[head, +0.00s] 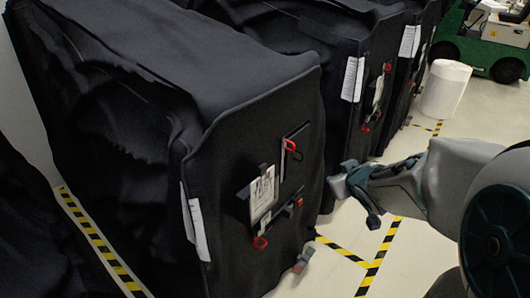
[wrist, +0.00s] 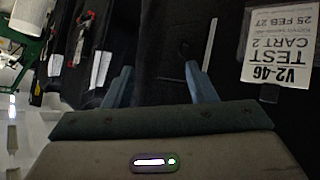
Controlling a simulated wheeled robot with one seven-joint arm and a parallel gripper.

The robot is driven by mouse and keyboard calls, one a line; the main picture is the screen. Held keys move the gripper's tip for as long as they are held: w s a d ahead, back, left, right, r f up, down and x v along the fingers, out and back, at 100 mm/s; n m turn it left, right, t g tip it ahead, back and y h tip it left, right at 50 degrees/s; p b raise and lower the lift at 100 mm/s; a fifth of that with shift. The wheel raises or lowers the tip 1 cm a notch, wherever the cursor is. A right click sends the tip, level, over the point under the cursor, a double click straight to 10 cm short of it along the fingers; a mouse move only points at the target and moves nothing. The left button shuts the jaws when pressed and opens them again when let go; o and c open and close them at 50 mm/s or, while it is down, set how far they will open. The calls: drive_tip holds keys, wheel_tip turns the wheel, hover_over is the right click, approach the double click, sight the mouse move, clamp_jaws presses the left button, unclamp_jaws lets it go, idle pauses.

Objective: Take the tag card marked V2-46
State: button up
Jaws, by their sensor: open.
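The tag card marked V2-46 (wrist: 272,45) shows upside down at the upper right of the wrist view, with "TEST CART 2" and "25 FEB 27" on it. It appears to be the white card (head: 262,194) on the end face of the nearest covered cart in the head view, where its print is too small to read. My gripper (head: 357,199) is open and empty, apart from the card and to its right in the head view. In the wrist view its two fingers (wrist: 162,86) point at the dark cover, with the card off to their right.
The nearest black covered cart (head: 262,110) carries red clips (head: 290,145) around the card. A second covered cart (head: 345,55) with its own card (head: 377,95) stands behind. A white roll (head: 445,90) and a green vehicle (head: 480,45) are farther back. Striped floor tape (head: 380,255) crosses open floor.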

drive_tip(key=w+a+n+y+p, duration=0.2)
drive_tip(key=a+n+y, duration=0.2)
drive_tip(key=a+y, duration=0.15)
drive_tip(key=n+g+y+p, duration=0.2)
drive_tip(key=y, duration=0.4)
approach(264, 168)
drive_tip(key=x, duration=0.5)
drive_tip(key=shift+w+d+f, duration=0.15)
drive_tip(key=shift+w, duration=0.2)
drive_tip(key=shift+w+a, duration=0.2)
drive_tip(key=shift+a, duration=0.4)
drive_tip(key=p+x, duration=0.1)
drive_tip(key=x, duration=0.3)
drive_tip(key=shift+a+f+p, duration=0.1)
drive_tip(key=shift+a+p, duration=0.1)
drive_tip(key=shift+p, duration=0.1)
clamp_jaws()
